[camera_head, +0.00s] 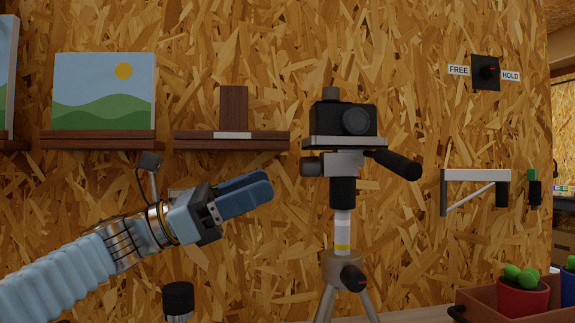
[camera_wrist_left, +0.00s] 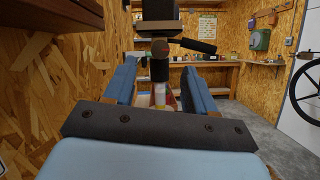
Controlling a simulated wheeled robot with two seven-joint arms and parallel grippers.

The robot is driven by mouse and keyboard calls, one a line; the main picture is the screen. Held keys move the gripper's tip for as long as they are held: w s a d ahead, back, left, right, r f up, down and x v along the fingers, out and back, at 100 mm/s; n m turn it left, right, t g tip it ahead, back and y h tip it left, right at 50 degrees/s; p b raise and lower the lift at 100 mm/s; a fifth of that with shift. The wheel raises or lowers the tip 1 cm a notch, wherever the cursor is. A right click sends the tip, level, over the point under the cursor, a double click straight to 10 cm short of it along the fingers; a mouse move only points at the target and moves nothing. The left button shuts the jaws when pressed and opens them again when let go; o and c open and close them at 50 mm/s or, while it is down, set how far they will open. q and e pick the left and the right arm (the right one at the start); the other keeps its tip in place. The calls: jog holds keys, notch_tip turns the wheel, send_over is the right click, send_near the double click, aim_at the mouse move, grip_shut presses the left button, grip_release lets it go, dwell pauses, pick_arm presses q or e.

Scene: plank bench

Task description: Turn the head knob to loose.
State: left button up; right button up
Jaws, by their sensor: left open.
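A black camera (camera_head: 343,121) sits on a tripod (camera_head: 342,220) in the middle of the head view. The dark head knob (camera_head: 311,166) sticks out from the left side of the tripod head, under the plate. In the left wrist view the head knob (camera_wrist_left: 160,47) faces me, above the space between the fingers. My left gripper (camera_head: 266,187) is open and empty, left of the tripod and a little below the knob, apart from it. Its blue fingers (camera_wrist_left: 162,78) point toward the tripod. The knob's setting cannot be read. My right gripper is not in view.
A black handle (camera_head: 397,164) juts right from the tripod head; a lower knob (camera_head: 353,278) is on the collar. A wooden shelf (camera_head: 232,140) is above my gripper. A planter box (camera_head: 480,303) stands at lower right.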

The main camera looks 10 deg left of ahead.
aim_at(300, 169)
pick_arm(q)
jog(key=p+x, duration=0.1)
jog(key=x, duration=0.4)
jog(key=shift+d+r, duration=0.1)
jog(key=shift+d, duration=0.15)
grip_shut()
